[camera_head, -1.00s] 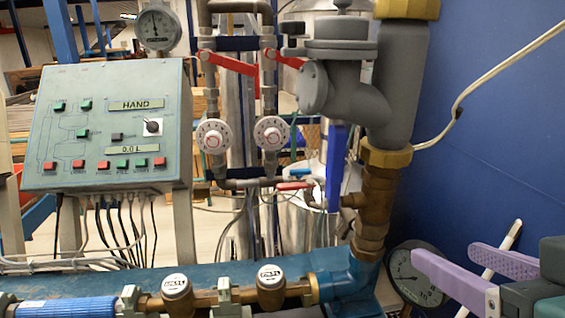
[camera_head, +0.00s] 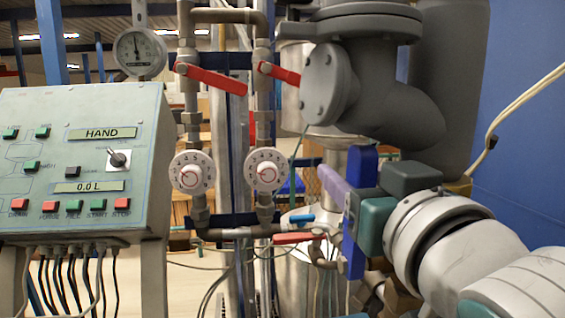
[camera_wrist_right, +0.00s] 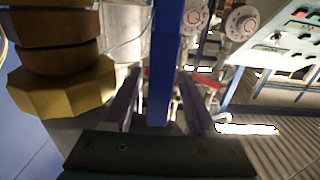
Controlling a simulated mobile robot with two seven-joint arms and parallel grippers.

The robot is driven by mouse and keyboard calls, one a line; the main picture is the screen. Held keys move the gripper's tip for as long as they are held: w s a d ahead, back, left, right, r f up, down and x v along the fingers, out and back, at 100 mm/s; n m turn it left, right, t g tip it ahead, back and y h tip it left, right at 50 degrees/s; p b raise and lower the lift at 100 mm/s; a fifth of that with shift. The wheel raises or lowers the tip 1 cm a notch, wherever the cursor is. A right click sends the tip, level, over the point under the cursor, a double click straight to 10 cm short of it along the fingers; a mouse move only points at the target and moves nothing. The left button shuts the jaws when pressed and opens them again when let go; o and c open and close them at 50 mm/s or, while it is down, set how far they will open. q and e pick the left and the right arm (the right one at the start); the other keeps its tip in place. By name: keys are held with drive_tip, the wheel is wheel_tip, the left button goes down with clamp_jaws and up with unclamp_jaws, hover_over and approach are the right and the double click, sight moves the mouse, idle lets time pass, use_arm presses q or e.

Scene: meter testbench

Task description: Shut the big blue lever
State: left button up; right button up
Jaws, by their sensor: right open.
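The big blue lever (camera_head: 352,245) hangs upright below the grey valve body in the head view. Its middle is partly covered by my right gripper (camera_head: 336,186), which reaches in from the right. One lavender finger shows to the left of the lever. In the right wrist view, the lever (camera_wrist_right: 161,95) runs down between the two lavender fingers of my right gripper (camera_wrist_right: 159,88). A gap shows on each side of it, so the gripper is open around the lever. My left gripper is not in view.
The large grey valve body (camera_head: 385,85) stands just above my right gripper. Two red levers (camera_head: 210,79), white dials (camera_head: 191,172) and a small red handle (camera_head: 298,238) are left of the lever. A control panel (camera_head: 80,150) stands at the far left. A blue wall (camera_head: 525,140) is on the right.

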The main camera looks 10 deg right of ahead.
drive_tip(key=shift+w, duration=0.75)
clamp_jaws()
idle(0.9)
